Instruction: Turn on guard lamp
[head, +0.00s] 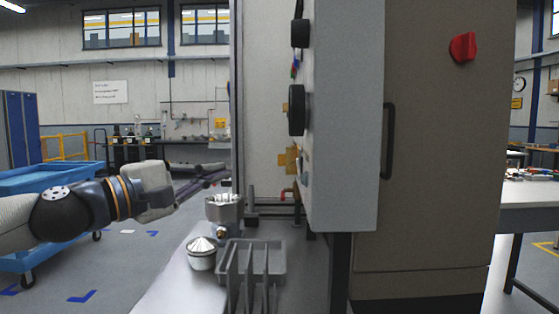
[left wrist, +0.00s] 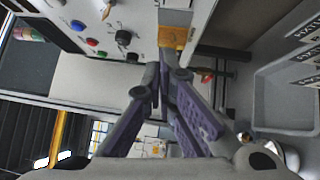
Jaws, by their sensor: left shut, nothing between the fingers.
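The guard lamp's own switch cannot be told apart from the other controls. A control panel (left wrist: 95,18) shows in the left wrist view, with red, green and blue buttons and black knobs (left wrist: 123,37). In the head view the panel is seen almost edge-on, with a large black knob (head: 296,110) and another (head: 299,33) above it. My left gripper (head: 160,190) is left of the machine, apart from the panel. Its fingers (left wrist: 163,72) are shut and empty in the left wrist view. No lamp shows clearly. My right gripper is not in view.
A yellow block (head: 288,160) sticks out low on the panel. A grey slotted tray (head: 272,245), a metal housing (head: 224,208) and a silver-topped round part (head: 201,253) stand on the bench below. A red knob (head: 462,47) is on the cabinet side. A blue cart (head: 50,178) stands behind my arm.

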